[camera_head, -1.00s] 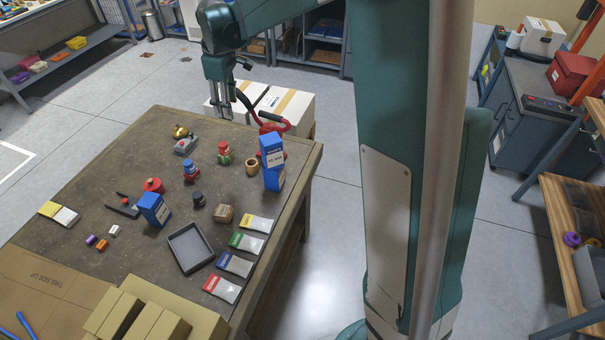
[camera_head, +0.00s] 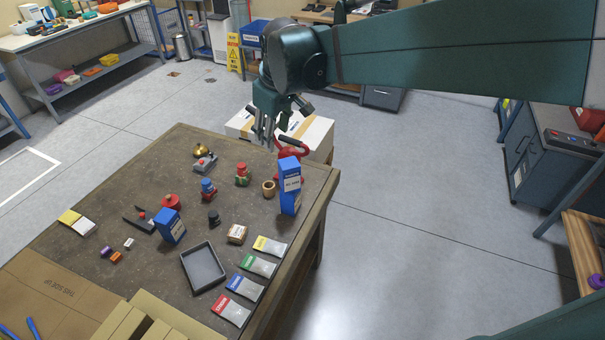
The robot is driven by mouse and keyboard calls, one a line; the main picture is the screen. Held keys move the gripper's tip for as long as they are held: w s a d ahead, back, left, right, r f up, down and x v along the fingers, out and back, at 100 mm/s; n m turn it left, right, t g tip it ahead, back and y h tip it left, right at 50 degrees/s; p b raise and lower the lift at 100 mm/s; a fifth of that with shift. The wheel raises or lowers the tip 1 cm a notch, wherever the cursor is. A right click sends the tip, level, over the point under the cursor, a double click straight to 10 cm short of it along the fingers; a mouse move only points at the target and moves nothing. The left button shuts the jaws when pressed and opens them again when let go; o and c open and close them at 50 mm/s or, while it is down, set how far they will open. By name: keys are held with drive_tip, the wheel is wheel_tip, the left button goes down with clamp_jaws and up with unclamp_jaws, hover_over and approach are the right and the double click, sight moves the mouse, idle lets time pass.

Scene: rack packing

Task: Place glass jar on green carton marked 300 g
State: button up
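My gripper (camera_head: 265,140) hangs pointing down beyond the back edge of the table, beside a white box; I see nothing held, but its finger gap is too small to judge. Two small jar-like things stand on the table: one with a blue lid (camera_head: 208,188) and one with a red top (camera_head: 242,174). I cannot tell whether either is the glass jar. A blue carton (camera_head: 171,228) stands near the middle. Two more blue cartons are at the right edge, one upper (camera_head: 289,172) above one lower (camera_head: 290,202). I see no green carton; labels are too small to read.
The brown table (camera_head: 150,180) also bears a grey tray (camera_head: 203,268), a wooden ring (camera_head: 268,188), a black pot (camera_head: 213,218), a small brown box (camera_head: 237,234) and several coloured packets (camera_head: 258,265). White boxes (camera_head: 315,133) stand behind it. Floor to the right is clear.

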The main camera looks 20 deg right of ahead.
drive_tip(key=s+d+f+m+t, duration=0.1)
drive_tip(key=s+f+m, duration=0.1)
drive_tip(key=s, duration=1)
drive_tip(key=s+d+f+m+t, duration=0.2)
drive_tip(key=s+m, duration=0.2)
drive_tip(key=s, duration=0.8)
drive_tip(key=shift+d+f, duration=0.25)
drive_tip(key=shift+f, duration=0.1)
